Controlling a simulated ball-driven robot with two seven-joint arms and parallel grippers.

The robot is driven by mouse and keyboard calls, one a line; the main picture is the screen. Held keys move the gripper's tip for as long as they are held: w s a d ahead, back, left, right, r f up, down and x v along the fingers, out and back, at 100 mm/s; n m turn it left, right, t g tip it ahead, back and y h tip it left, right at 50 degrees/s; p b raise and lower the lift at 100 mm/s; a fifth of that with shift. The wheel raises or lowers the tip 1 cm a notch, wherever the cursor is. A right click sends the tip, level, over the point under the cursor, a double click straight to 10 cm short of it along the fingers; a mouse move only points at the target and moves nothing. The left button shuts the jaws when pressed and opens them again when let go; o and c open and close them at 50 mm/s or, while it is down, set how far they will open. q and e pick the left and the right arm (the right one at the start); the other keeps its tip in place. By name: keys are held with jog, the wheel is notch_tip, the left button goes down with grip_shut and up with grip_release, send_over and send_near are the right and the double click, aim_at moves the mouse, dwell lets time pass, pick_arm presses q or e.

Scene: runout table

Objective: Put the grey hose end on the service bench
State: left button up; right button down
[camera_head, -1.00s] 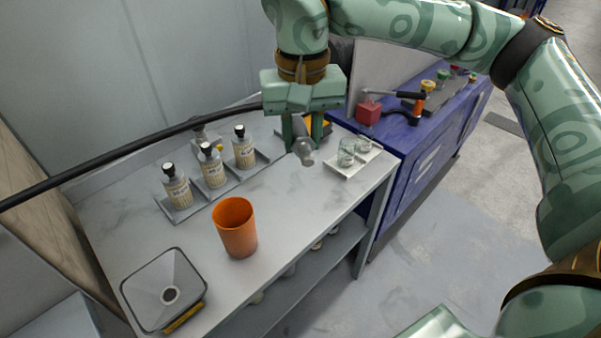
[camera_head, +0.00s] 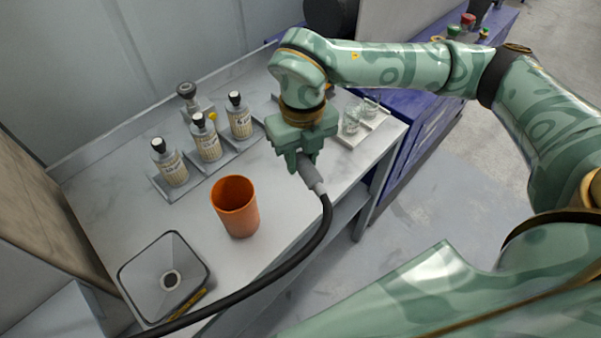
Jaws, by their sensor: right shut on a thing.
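My right gripper (camera_head: 299,163) is shut on the grey hose end (camera_head: 312,177), above the right part of the pale marbled bench (camera_head: 275,228). The hose end tilts down to the right, with its upper part hidden between the fingers. The black hose (camera_head: 310,245) bends from it down and left across the bench's front edge and out at the bottom of the picture. I cannot tell whether the hose end touches the bench top. My left gripper is not in view.
An orange cup (camera_head: 236,207) stands left of the gripper, several labelled bottles (camera_head: 207,142) behind it. A square funnel-like basin (camera_head: 140,280) is at the front left. A white tray with glasses (camera_head: 357,138) is at the right, beside a blue bench (camera_head: 420,118).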

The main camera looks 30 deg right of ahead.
notch_tip(320, 180, down, 5)
jog(key=s+m, duration=0.2)
jog(key=m, duration=0.9)
jog(key=m+b, duration=0.3)
send_over(296, 177)
jog(key=f, duration=1)
jog(key=shift+s, duration=0.25)
jog(key=shift+w+f, duration=0.2)
jog(key=shift+f, duration=0.05)
notch_tip(296, 177, down, 3)
jog(key=shift+d+f+b, duration=0.1)
jog(key=shift+b, duration=0.55)
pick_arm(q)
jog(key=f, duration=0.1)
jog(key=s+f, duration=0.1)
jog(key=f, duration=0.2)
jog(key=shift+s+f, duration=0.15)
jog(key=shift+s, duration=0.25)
pick_arm(e)
jog(key=c, duration=1.1)
grip_release()
